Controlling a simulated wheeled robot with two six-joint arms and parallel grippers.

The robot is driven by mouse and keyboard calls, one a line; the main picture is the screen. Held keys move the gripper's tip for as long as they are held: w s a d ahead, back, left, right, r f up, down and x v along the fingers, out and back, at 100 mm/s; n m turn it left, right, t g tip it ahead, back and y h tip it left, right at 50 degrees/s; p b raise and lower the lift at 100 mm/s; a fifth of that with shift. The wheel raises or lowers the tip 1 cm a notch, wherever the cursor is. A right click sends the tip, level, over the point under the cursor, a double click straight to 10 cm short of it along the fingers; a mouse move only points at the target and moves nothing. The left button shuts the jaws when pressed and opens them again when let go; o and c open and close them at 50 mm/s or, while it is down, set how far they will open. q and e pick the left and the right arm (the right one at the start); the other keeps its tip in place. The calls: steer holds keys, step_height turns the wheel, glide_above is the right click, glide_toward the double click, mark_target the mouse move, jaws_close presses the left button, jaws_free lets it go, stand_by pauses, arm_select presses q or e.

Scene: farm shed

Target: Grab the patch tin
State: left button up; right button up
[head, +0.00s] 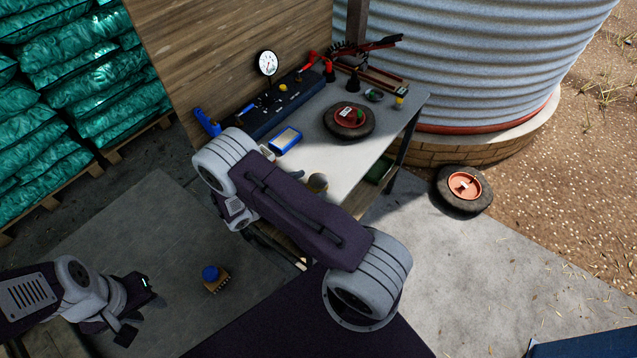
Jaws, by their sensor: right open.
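A small blue box with a pale top, which looks like the patch tin (285,139), lies on the workbench near its left edge, beside the black tool tray. My right arm crosses the middle of the view in front of the bench, just below the tin. Its wrist shows below the forearm, but most of my right gripper is hidden behind that arm; it is open, and nothing shows in it. My left gripper (143,311) is open and empty at the lower left, above the dark grey floor and well away from the bench.
The workbench (318,152) carries a wheel (349,121), a pressure gauge (267,63), a black tray (278,105) and a blue-handled tool (206,123). Another wheel (463,188) lies on the ground at right. A brush-like block with a blue knob (214,278) sits lower left. A wooden wall stands behind.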

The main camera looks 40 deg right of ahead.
mark_target(316, 182)
steer(key=x, duration=0.5)
steer(key=shift+w+a+f, duration=0.15)
steer(key=c, duration=1.5)
